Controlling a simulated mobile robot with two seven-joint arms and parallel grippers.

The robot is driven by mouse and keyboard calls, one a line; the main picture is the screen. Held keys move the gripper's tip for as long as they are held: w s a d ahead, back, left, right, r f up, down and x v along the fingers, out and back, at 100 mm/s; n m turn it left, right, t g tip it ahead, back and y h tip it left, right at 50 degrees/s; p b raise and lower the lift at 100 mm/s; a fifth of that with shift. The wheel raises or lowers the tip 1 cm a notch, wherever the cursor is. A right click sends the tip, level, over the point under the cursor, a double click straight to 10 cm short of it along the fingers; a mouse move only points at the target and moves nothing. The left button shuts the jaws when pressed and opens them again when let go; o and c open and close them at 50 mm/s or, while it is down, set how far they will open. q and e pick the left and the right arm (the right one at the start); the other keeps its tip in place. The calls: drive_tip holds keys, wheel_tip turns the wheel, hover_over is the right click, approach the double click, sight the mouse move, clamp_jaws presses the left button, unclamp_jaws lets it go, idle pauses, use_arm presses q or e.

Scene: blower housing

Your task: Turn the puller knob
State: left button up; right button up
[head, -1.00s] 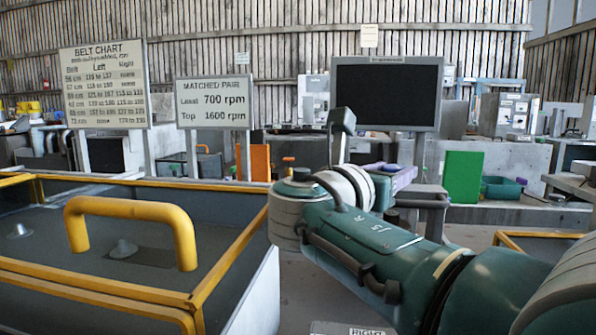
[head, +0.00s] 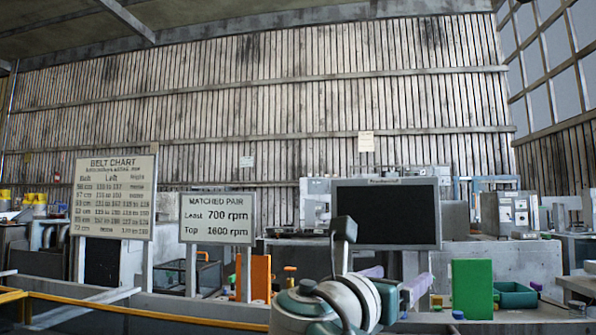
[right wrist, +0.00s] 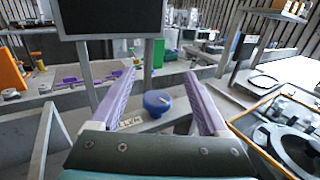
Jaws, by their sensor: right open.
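A round blue knob (right wrist: 157,100) with a light pointer mark sits on a grey surface in the right wrist view. A small white label, too blurred to read surely, lies in front of it, so I cannot confirm it is the puller knob. My right gripper (right wrist: 160,76) is open, its two purple fingers apart either side of the knob in the picture, with nothing between them that I can see held. In the head view the right gripper (head: 396,284) shows partly behind my wrist at the bottom. My left gripper is not in view.
A dark screen (head: 386,213) stands behind the gripper. A belt chart sign (head: 114,197) and a matched pair sign (head: 217,218) stand at left. A green block (head: 472,288) stands at right. In the right wrist view, a yellow-edged frame with a round ring (right wrist: 296,150) lies at right.

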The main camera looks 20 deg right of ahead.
wheel_tip(320, 180, up, 17)
drive_tip(key=p, duration=0.2)
drive_tip(key=shift+f, duration=0.15)
